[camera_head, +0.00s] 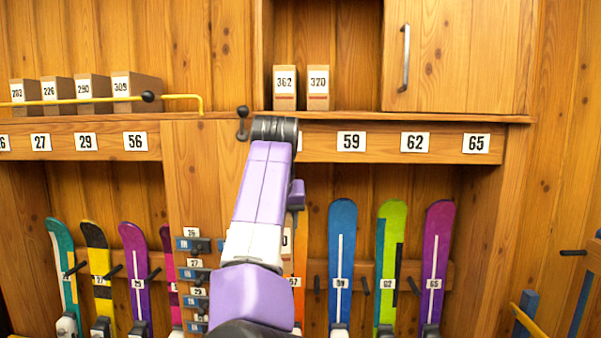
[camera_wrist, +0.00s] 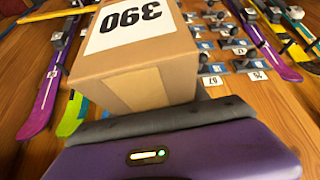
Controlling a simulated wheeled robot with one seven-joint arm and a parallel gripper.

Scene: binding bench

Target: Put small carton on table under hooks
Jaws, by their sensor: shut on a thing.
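A small brown carton (camera_wrist: 150,75) with a white label reading 390 fills the upper middle of the wrist view, its label upside down there. My gripper (camera_wrist: 165,118) is shut on it; a dark grey padded edge lies against the carton's near side. In the head view my purple and white arm reaches up the middle, and neither the carton nor the gripper's fingers can be made out. I cannot pick out a table under hooks in either view. Dark pegs (camera_head: 573,252) stick out at the far right.
Cartons stand on the shelf at left behind a yellow rail (camera_head: 180,97); cartons 362 (camera_head: 285,88) and 320 (camera_head: 318,88) stand in an open cubby. Closed cupboard door (camera_head: 447,60) at right. Several skis (camera_head: 342,260) stand below the numbered ledge. A yellow bar (camera_head: 528,320) shows at lower right.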

